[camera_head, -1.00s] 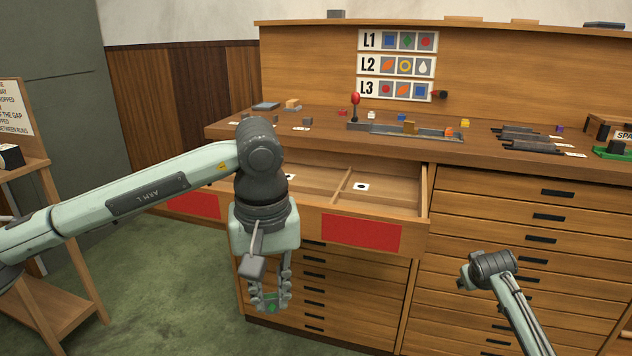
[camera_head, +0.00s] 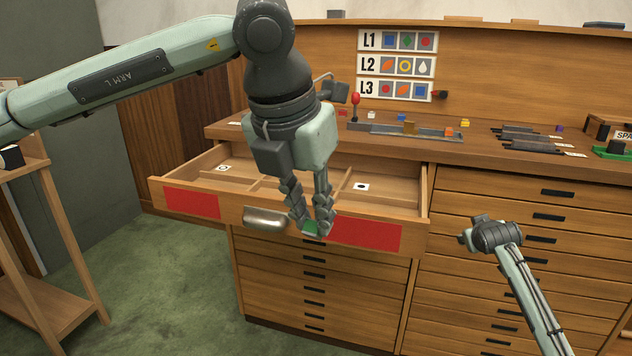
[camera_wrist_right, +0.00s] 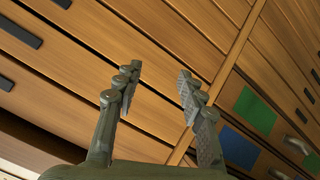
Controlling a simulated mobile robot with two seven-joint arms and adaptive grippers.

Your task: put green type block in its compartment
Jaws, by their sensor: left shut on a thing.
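My left gripper (camera_head: 311,226) is shut on the green type block (camera_head: 311,229), whose green face shows between the fingertips. The gripper points down and overlaps the front panel of the open drawer (camera_head: 192,203), between the metal handle and the right red panel. I cannot tell whether the block is in front of the panel or above it. Wooden dividers split the drawer into compartments. White cards with dark marks lie in the left compartment (camera_head: 223,168) and right compartment (camera_head: 361,187); my gripper hides part of the middle. My right gripper (camera_wrist_right: 158,80) is open and empty, facing drawer fronts.
The drawer handle (camera_head: 265,217) sits just left of the block. The worktop above holds a composing tray (camera_head: 385,130), a red-knobbed lever (camera_head: 355,100) and small coloured blocks. A wall chart (camera_head: 397,66) shows coloured shapes in rows L1 to L3.

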